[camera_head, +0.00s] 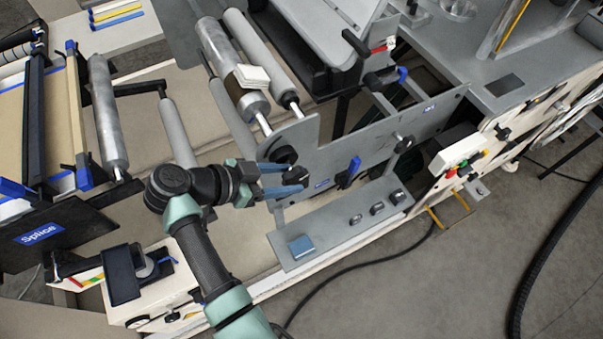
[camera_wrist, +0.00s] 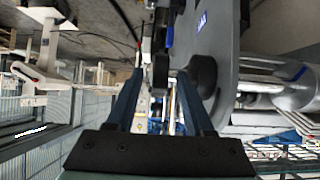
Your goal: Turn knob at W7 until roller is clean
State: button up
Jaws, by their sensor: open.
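My gripper (camera_head: 304,180) reaches in from the left to the grey side plate (camera_head: 335,148) of the machine. Its two blue-grey fingers are open, one on each side of a small black knob (camera_head: 293,176). In the wrist view this knob (camera_wrist: 160,72) shows between the fingertips; I cannot tell whether they touch it. A second, larger black round knob (camera_head: 283,156) sits on the plate just above; in the wrist view it (camera_wrist: 203,76) is behind the right finger. A grey roller (camera_head: 219,45) behind the plate carries a white patch (camera_head: 251,76). No W7 label is readable.
A grey shelf (camera_head: 333,229) below bears a blue block (camera_head: 301,246) and several small fittings. More rollers (camera_head: 107,117) lie to the left. The floor (camera_head: 440,290) at front right is mostly clear.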

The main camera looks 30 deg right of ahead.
jog(key=v, duration=0.7)
jog(key=shift+b, duration=0.35)
